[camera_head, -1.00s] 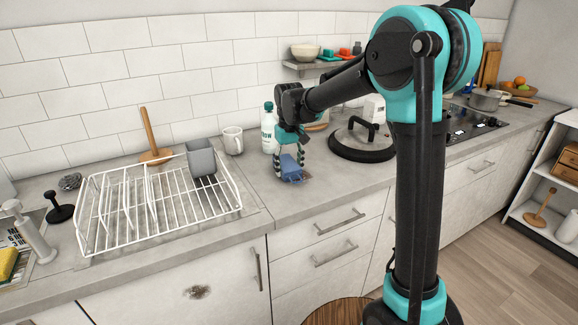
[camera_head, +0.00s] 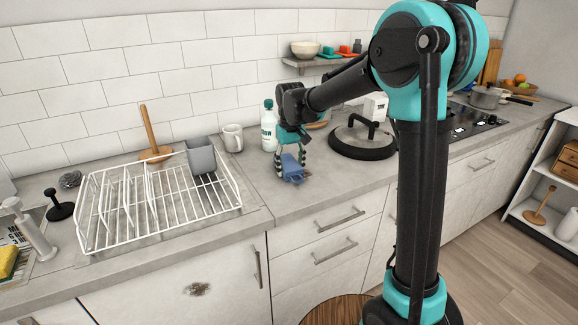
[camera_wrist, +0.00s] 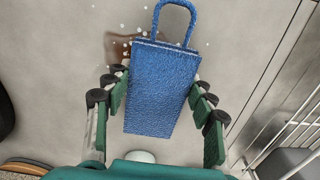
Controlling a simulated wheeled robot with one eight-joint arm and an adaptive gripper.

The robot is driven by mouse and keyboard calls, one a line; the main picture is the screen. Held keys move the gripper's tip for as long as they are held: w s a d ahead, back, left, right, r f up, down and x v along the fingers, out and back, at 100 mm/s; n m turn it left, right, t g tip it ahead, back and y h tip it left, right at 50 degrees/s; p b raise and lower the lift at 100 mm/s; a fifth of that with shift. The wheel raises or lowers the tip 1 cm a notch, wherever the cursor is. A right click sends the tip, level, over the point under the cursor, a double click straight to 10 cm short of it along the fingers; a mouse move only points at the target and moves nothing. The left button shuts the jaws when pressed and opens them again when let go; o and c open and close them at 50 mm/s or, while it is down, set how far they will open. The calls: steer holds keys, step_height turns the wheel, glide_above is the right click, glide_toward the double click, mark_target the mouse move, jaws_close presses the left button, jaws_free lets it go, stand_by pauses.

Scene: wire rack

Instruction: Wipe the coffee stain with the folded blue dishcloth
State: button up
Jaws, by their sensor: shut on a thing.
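The folded blue dishcloth (camera_wrist: 160,88) hangs between the fingers of my gripper (camera_wrist: 158,92), with a loop at its far end. In the head view, my gripper (camera_head: 291,160) is shut on the dishcloth (camera_head: 293,171) low over the counter, right of the dish rack. I cannot tell if the cloth touches the counter. The brown coffee stain (camera_wrist: 117,48), with pale specks around it, lies on the counter by the loop end in the wrist view. The cloth hides part of it.
The white wire rack (camera_head: 165,212) stands left, holding a grey cup (camera_head: 201,158). A mug (camera_head: 233,138) and a bottle (camera_head: 269,127) stand behind my gripper. A dark round lid (camera_head: 362,142) lies to the right. The front counter edge is close. A dark mark (camera_head: 197,289) shows on the cabinet door.

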mark_target(302, 177)
steer(key=shift+s+d, duration=0.55)
steer(key=shift+s, duration=0.35)
steer(key=shift+s+d, duration=0.1)
steer(key=shift+s+d, duration=0.35)
steer(key=shift+s, duration=0.25)
steer(key=shift+s+d, duration=0.35)
steer(key=shift+s, duration=0.2)
steer(key=shift+s+d, duration=0.1)
steer(key=shift+s+d, duration=0.3)
steer(key=shift+s, duration=0.2)
steer(key=shift+s+d, duration=0.3)
steer(key=shift+s, duration=0.2)
steer(key=shift+w, duration=0.1)
steer(key=shift+w+a, duration=0.45)
steer(key=shift+w, duration=0.15)
steer(key=shift+w+a, duration=0.4)
steer(key=shift+w, duration=0.2)
steer(key=shift+w, duration=0.1)
